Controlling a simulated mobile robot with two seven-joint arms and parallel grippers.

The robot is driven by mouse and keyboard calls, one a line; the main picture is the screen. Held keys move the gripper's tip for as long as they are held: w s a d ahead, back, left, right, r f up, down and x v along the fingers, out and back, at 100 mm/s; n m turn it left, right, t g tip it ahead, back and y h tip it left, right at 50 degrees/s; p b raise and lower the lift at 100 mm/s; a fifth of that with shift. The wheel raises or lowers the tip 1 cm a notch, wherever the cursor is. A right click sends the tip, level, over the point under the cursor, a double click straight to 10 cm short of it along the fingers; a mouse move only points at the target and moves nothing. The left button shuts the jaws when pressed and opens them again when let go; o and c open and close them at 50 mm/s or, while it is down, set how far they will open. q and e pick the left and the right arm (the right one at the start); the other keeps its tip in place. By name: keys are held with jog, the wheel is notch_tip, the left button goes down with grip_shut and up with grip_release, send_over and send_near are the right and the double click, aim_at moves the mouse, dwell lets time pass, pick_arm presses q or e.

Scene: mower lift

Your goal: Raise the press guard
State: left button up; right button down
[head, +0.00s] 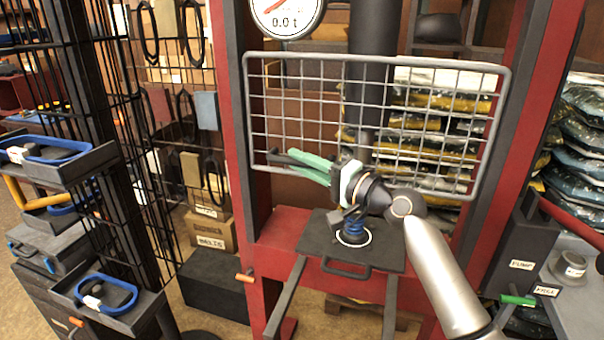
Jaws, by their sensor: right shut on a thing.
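The press guard (378,64) is a grey wire-mesh panel. It hangs across the front of the red press frame (232,130), in front of the dark ram (372,90). My right gripper (290,162), with green fingers, reaches in from the lower right. Its fingers are shut at the guard's lower left edge, on what looks like a dark handle there; the exact contact is small and partly hidden. My left gripper is not in view.
A dark press plate (320,240) below the guard holds a small blue part (353,229) on a white ring. A gauge (287,12) reads 0.0 t. A pump (518,245) stands right; wire racks (115,130) with blue-rimmed items stand left.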

jog(key=shift+r, duration=0.45)
jog(key=c, duration=1.1)
grip_release()
jog(key=shift+c, duration=0.2)
jog(key=o, duration=0.3)
jog(key=shift+f, duration=0.2)
jog(key=shift+o, duration=0.2)
jog(key=b+v, duration=0.2)
jog(key=v, duration=1)
jog(key=shift+s+d, duration=0.2)
jog(key=shift+f, duration=0.1)
